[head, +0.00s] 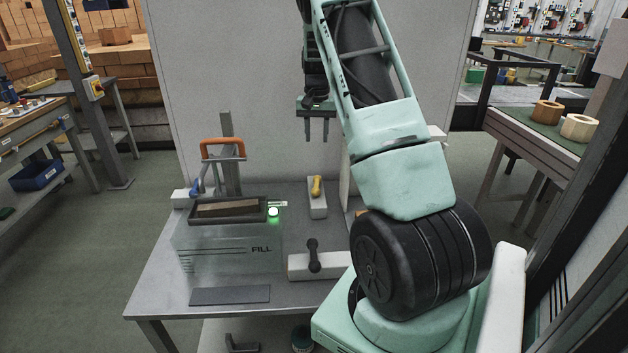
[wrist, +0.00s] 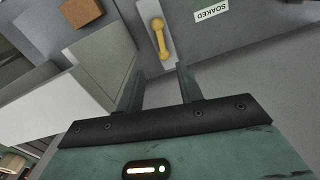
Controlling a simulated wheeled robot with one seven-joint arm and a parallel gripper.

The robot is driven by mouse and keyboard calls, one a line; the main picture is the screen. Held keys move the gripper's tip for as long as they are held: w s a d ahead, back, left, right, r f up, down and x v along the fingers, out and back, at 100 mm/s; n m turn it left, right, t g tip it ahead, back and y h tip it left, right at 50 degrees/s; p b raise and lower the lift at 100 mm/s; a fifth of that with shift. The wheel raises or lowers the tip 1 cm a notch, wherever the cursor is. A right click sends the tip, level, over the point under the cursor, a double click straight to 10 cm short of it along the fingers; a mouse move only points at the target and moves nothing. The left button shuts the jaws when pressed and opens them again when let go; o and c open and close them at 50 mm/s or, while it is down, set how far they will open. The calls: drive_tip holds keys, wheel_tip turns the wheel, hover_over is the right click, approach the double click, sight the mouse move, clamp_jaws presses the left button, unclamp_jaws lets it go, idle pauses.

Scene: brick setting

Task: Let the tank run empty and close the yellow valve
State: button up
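The yellow valve (head: 316,186) sits on a pale block on the grey table. Its handle lies along the block's length. It also shows in the wrist view (wrist: 159,38), just beyond my fingertips. My gripper (head: 317,138) is open and empty, raised above and behind the yellow valve, not touching it; its two fingers (wrist: 160,82) stand apart in the wrist view. The clear tank (head: 222,262), marked FILL, stands at the table's left. I cannot tell whether any water is in it. A dark-framed tray with a brown brick (head: 226,211) sits at its top.
A black-handled valve (head: 313,255) on a pale block stands right of the tank. A green light (head: 273,212) glows at the tray's corner. An orange handle (head: 222,147) and a blue lever (head: 195,187) are behind the tray. A SOAKED label (wrist: 212,11) shows near the yellow valve.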

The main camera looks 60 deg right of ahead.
sight(316, 185)
wheel_tip(316, 185, down, 17)
drive_tip(key=p, duration=0.3)
drive_tip(key=shift+a, duration=0.1)
clamp_jaws()
